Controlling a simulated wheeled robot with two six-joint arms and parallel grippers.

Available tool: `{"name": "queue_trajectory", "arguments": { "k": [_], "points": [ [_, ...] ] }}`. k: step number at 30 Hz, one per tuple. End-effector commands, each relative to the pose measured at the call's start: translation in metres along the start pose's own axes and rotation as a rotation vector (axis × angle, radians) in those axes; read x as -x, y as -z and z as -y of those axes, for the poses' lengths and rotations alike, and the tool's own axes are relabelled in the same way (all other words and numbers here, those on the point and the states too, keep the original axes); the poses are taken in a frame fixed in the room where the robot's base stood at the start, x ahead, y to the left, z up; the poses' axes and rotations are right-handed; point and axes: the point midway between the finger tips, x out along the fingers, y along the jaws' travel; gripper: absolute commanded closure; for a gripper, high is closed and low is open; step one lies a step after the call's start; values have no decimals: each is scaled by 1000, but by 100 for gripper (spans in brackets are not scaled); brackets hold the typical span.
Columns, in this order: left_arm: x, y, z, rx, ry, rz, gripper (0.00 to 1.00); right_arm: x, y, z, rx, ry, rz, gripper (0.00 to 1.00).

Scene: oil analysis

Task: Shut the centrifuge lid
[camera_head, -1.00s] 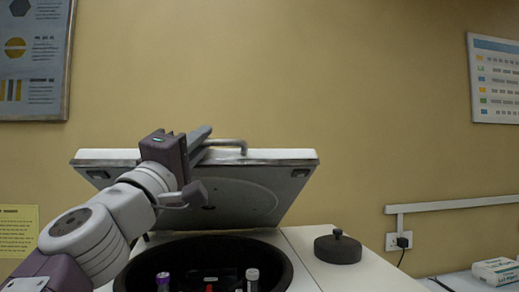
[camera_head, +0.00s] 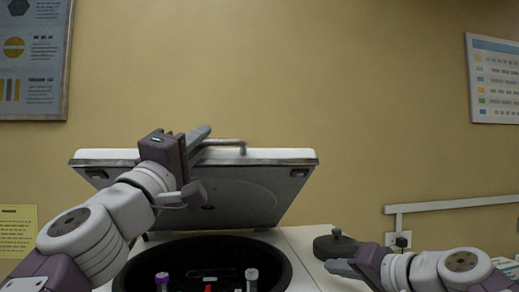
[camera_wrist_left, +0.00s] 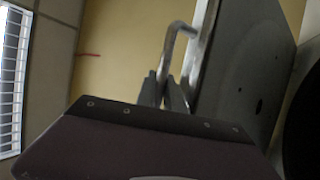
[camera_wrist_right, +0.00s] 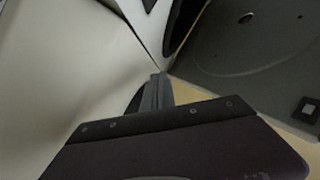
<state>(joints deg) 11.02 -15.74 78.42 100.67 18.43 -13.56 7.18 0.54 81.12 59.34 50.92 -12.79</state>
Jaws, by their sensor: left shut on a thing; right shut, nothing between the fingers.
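The centrifuge lid (camera_head: 240,195) stands raised and tilted back behind the round chamber (camera_head: 270,254) in the head view. A metal bar handle (camera_head: 226,142) runs along the lid's upper edge. My left gripper (camera_head: 200,138) is at that edge, shut on the handle; the left wrist view shows its fingers (camera_wrist_left: 165,92) meeting the bent bar (camera_wrist_left: 180,32).
Tubes with a purple cap (camera_head: 162,276) and a white cap (camera_head: 252,273) stand in the open chamber, with a red one between. The white centrifuge top (camera_head: 305,240) surrounds it. The wall space above the lid is clear.

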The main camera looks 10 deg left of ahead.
Motion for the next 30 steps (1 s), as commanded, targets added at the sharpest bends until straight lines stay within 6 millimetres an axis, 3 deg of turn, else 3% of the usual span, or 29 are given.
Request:
{"name": "queue_trajectory", "arguments": {
  "k": [3, 6, 10, 13, 18, 25, 30],
  "points": [
    [1, 1, -2, -2, -2, -4, 100, -14, -23, 73, -5, 328, 90, 100],
    [1, 1, -2, -2, -2, -4, 100, -4, -24, 130, -1, 614, 84, 100],
    [1, 1, -2, -2, -2, -4, 100, 22, -7, 180, -3, 918, -10, 100],
    [1, 1, -2, -2, -2, -4, 100, 42, 8, 197, -8, 1069, -100, 100],
    [1, 1, -2, -2, -2, -4, 100, 59, 23, 206, -14, 1179, -192, 100],
    [1, 1, -2, -2, -2, -4, 100, 57, 25, 215, -13, 1188, -199, 100],
    [1, 1, -2, -2, -2, -4, 100, 46, 30, 245, -13, 1189, -198, 100]
  ]
}}
